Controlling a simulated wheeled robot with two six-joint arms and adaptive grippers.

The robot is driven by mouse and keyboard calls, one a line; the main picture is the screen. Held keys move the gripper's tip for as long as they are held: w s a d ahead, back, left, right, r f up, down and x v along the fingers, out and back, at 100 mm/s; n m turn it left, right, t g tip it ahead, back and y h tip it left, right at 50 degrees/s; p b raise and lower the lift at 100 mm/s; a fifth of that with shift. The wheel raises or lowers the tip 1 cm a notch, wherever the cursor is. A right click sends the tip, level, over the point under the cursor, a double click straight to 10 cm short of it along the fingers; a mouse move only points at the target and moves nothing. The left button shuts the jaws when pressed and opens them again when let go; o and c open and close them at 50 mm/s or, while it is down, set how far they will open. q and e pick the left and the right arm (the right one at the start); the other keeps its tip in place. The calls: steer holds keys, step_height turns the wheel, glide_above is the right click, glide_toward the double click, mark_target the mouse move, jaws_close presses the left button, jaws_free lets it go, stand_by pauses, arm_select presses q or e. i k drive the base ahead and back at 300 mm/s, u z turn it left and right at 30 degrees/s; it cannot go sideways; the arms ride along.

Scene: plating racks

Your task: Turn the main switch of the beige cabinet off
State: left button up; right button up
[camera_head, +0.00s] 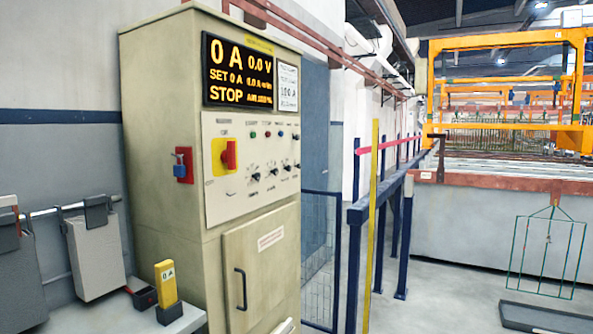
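The beige cabinet (160,110) stands left of centre with its front panel turned to the right. Its main switch (229,155) is a red rotary handle on a yellow plate, at the left of the white control panel (270,185). The handle looks upright; its position marks are too small to read. The display (238,70) above shows 0 A, 0.0 V, SET 0 A and STOP. Neither of my grippers shows in this view.
A red holder with a blue padlock (182,163) is on the cabinet's left side. The cabinet door (262,265) has a dark handle. A yellow device (166,284) stands at lower left. Blue railing posts (353,270) and a yellow pole (372,220) stand to the right.

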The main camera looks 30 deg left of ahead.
mark_target(228, 156)
steer(key=i, duration=2.75)
steer(key=u, duration=1.8)
